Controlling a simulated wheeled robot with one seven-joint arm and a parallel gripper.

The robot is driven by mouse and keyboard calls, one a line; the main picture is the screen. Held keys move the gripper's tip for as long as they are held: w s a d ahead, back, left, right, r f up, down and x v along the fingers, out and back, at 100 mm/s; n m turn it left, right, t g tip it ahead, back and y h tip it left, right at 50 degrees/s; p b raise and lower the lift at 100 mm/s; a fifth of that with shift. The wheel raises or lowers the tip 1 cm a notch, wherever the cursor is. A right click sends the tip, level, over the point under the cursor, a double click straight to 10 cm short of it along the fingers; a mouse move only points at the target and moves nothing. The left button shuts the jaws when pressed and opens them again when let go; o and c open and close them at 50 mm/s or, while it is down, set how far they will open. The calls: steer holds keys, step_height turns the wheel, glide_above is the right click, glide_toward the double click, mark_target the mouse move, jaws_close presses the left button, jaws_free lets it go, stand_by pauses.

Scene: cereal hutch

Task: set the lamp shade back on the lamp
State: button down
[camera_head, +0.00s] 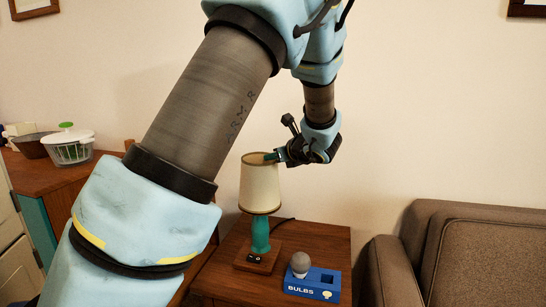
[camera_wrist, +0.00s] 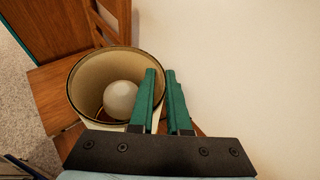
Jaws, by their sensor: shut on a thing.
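The cream lamp shade (camera_head: 259,188) stands upright over the teal lamp (camera_head: 260,236), which has a wooden base on the side table. In the wrist view I look down into the open top of the shade (camera_wrist: 91,76), and a white bulb (camera_wrist: 121,97) shows inside it. My gripper (camera_head: 271,156) is at the right side of the shade's top rim. Its green fingers (camera_wrist: 161,78) are close together, shut on the rim, one inside and one outside. Whether the shade rests on its support is hidden.
A brown sofa (camera_head: 480,255) is at right. A cabinet with a white-green spinner (camera_head: 69,147) is at left.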

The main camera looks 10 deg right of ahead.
steer(key=shift+f, duration=0.2)
steer(key=c, duration=0.8)
jaws_free()
steer(key=v, duration=1.1)
steer(key=shift+f, duration=0.1)
